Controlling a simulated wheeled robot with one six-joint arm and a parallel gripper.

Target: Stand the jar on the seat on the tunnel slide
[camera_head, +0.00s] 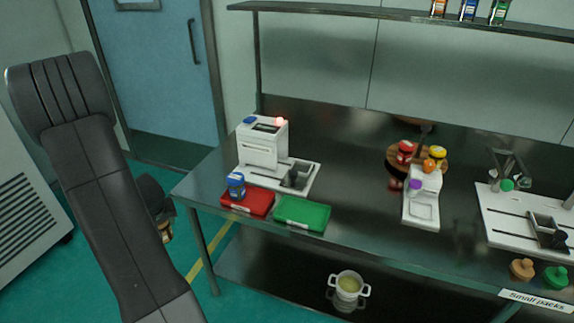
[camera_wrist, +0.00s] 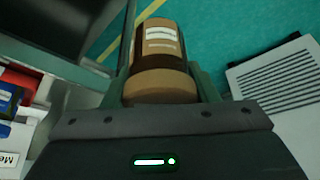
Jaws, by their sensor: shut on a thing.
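My gripper (camera_wrist: 163,78) is shut on a brown jar (camera_wrist: 160,45) with a tan band and a pale label, held between its fingers in the wrist view. In the head view my gripper (camera_head: 160,212) is left of the table, partly hidden behind my arm, with a bit of the brown jar (camera_head: 165,232) showing below it. A white boxy machine (camera_head: 262,150), which looks like the tunnel slide, stands at the table's left end with a red light on top. A dark seat-like block (camera_head: 296,175) sits on its white base; no jar stands on it.
A blue jar (camera_head: 236,184) stands on a red tray (camera_head: 247,204); a green tray (camera_head: 302,214) lies beside it. A white stand (camera_head: 422,212), a round wooden board with jars and another white slotted unit (camera_head: 500,215) are farther right. A pot (camera_head: 347,287) sits on the lower shelf.

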